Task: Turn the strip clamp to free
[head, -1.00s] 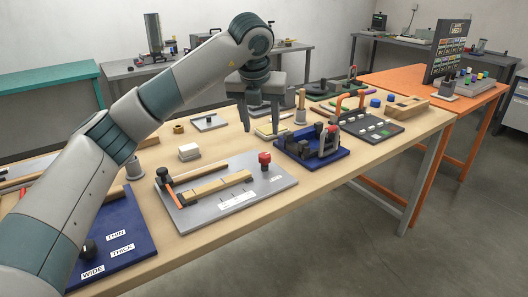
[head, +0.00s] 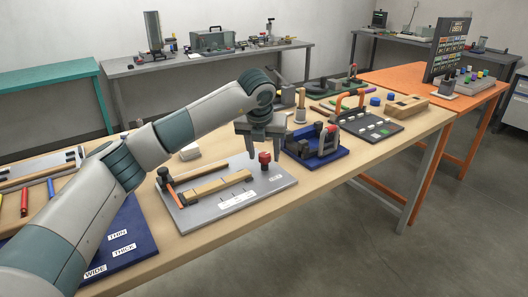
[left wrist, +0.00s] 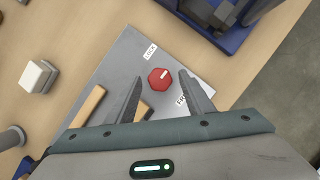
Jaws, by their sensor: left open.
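The grey strip clamp plate (head: 205,213) lies on the wooden bench, with a tan strip (head: 219,185) and an orange-and-black lever (head: 170,188) on it. Its red knob (head: 265,161) stands near the back right corner and also shows in the left wrist view (left wrist: 160,79). A pale mark on the knob slants to the upper right there. A LOCK label (left wrist: 150,51) is above the knob and a label reading about FREE (left wrist: 183,99) is below right, partly hidden by a finger. My left gripper (head: 265,153) is open above the knob, its fingers on either side, apparently not touching.
A blue fixture (head: 316,155) stands right of the plate, close to my left gripper. A white block (left wrist: 37,77) lies left of the plate in the left wrist view. A blue board (head: 120,235) with labels lies at the front left.

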